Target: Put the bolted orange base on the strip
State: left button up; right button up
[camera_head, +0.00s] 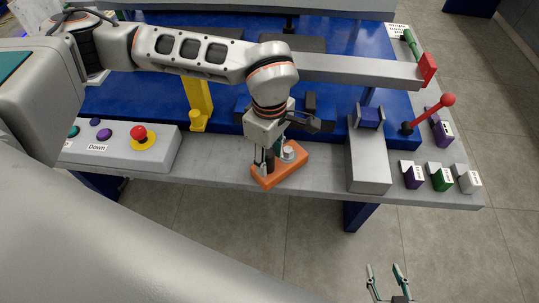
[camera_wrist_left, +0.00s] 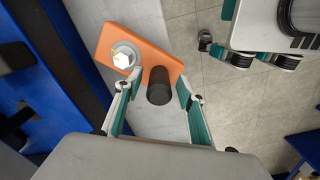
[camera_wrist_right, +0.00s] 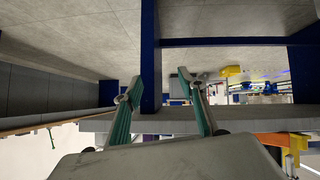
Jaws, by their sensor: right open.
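The orange base (camera_head: 277,176) with a silver bolt (camera_head: 288,153) and a dark upright post is at the grey strip (camera_head: 215,162) along the table's front. Its near corner reaches past the strip's front edge. In the left wrist view the orange base (camera_wrist_left: 107,42) shows the bolt (camera_wrist_left: 124,56) and the black post (camera_wrist_left: 159,86). My left gripper (camera_head: 268,160) is above the base, its open fingers (camera_wrist_left: 160,76) on either side of the post with small gaps visible. My right gripper (camera_head: 385,272) is open and empty below the table's front edge; its fingers show in the right wrist view (camera_wrist_right: 160,76).
A grey box with a button (camera_head: 141,135) stands left. A grey block with a blue top (camera_head: 368,165), a red-knobbed lever (camera_head: 428,113) and small labelled blocks (camera_head: 441,178) stand right. A yellow post (camera_head: 199,105) is behind. Bare strip lies between the base and the grey block.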

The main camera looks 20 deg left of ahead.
pick_arm(q)
notch_tip(320, 180, up, 6)
jog(key=shift+w+p, duration=0.1)
jog(key=shift+p, duration=0.35)
notch_tip(320, 180, up, 5)
jog(key=shift+r, duration=0.2)
jog(key=shift+r+p, duration=0.3)
jog(key=shift+r, duration=0.15)
pick_arm(e)
jog(key=shift+s+a+r, duration=0.2)
jog(key=shift+s+r, duration=0.15)
jog(key=shift+w+r, duration=0.15)
jog(key=shift+w, duration=0.05)
